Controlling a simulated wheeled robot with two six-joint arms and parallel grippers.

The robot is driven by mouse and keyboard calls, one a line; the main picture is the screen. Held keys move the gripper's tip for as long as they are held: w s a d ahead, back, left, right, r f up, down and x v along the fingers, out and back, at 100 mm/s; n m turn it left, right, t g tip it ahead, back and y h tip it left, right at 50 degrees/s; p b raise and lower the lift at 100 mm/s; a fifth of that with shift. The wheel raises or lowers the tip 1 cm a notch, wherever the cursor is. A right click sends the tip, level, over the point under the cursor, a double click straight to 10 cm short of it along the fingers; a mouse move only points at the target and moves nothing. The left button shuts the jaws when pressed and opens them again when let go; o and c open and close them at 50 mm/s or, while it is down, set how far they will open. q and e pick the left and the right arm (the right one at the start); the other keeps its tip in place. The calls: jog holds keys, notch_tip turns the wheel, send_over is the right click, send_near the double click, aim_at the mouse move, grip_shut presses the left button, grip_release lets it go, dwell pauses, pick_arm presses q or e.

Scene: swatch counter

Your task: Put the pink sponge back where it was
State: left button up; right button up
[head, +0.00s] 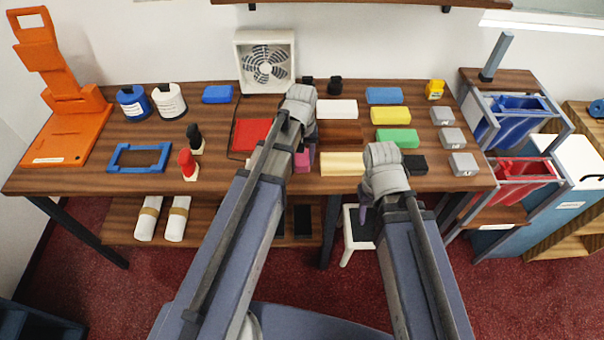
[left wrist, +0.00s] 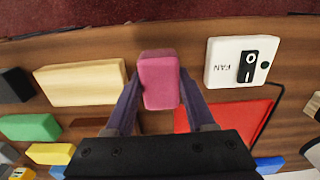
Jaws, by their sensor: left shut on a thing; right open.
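The pink sponge (left wrist: 160,80) is upright between the fingers of my left gripper (left wrist: 161,92) in the left wrist view. In the head view only a small part of the pink sponge (head: 302,161) shows beside my left gripper (head: 304,146), the rest being hidden by my arm. My left gripper is shut on it near the table's front edge, between a cream block (left wrist: 82,83) and a white box marked FAN (left wrist: 228,61). I cannot tell whether the sponge touches the table. My right gripper (head: 364,192) is open and empty at the front edge.
A red pad (head: 247,136) lies left of my left gripper. Blue (head: 384,96), yellow (head: 391,116) and green (head: 397,139) blocks stand right of it, with a black block (head: 415,164) near the front.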

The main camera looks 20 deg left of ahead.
aim_at(302, 167)
pick_arm(q)
jog(key=shift+f+b, duration=1.8)
jog(key=shift+f, duration=0.35)
jog(key=shift+f, duration=0.2)
jog(key=o, duration=1.3)
jog(key=shift+r, duration=0.25)
notch_tip(302, 167, up, 12)
jog(key=p, duration=1.2)
jog(key=s+d+m, duration=0.2)
jog(key=s+d, duration=0.1)
jog(key=s, duration=0.1)
jog(key=s+d+m, duration=0.2)
jog(key=s+d, duration=0.2)
jog(key=s, duration=0.1)
jog(key=s+d+m+y, duration=0.1)
jog(key=s+d+m, duration=0.2)
jog(key=s, duration=0.2)
jog(key=shift+d, duration=0.2)
